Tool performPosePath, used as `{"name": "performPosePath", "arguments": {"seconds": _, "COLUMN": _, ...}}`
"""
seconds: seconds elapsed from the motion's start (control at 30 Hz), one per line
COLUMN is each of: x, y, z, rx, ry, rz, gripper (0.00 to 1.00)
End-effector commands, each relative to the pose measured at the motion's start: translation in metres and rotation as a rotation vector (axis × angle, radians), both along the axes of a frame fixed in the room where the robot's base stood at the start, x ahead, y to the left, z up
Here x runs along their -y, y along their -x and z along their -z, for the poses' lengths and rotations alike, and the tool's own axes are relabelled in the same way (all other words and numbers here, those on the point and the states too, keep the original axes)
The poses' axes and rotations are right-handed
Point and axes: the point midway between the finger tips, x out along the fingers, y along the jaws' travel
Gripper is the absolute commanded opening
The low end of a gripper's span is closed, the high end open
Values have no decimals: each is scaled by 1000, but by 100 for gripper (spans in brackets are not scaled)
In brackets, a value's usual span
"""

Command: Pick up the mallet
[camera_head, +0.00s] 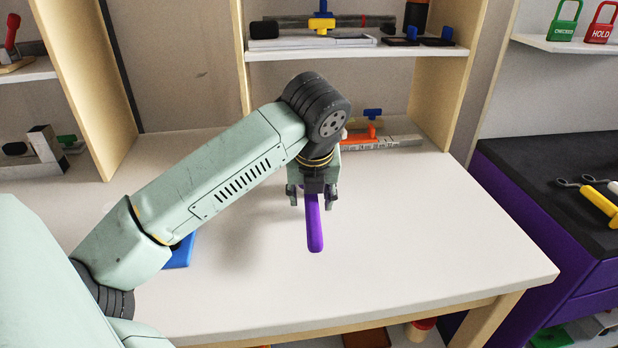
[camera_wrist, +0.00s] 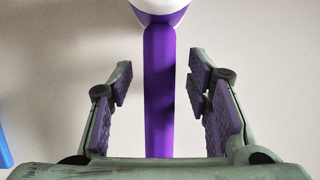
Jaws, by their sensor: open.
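The mallet's purple handle (camera_head: 314,228) shows in the head view on the white table, below my gripper (camera_head: 311,196). My arm hides the rest of the mallet there. In the wrist view the purple handle (camera_wrist: 159,90) runs up the middle of the picture to a white and purple head (camera_wrist: 160,10), cut off by the top edge. My gripper (camera_wrist: 160,84) is open, with one finger on each side of the handle. There is a clear gap between each finger and the handle.
A blue object (camera_head: 181,252) lies on the table, partly behind my arm. A ruler-like bar (camera_head: 385,143) and an orange item (camera_head: 360,133) are at the back. A shelf (camera_head: 360,52) with tools stands above. The table's front and right are clear.

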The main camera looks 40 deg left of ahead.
Motion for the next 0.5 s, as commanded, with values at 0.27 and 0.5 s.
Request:
{"name": "performPosePath", "arguments": {"seconds": 0.27, "x": 0, "y": 0, "z": 0, "rx": 0, "ry": 0, "rz": 0, "gripper": 41}}
{"name": "performPosePath", "arguments": {"seconds": 0.5, "x": 0, "y": 0, "z": 0, "rx": 0, "ry": 0, "rz": 0, "gripper": 25}}
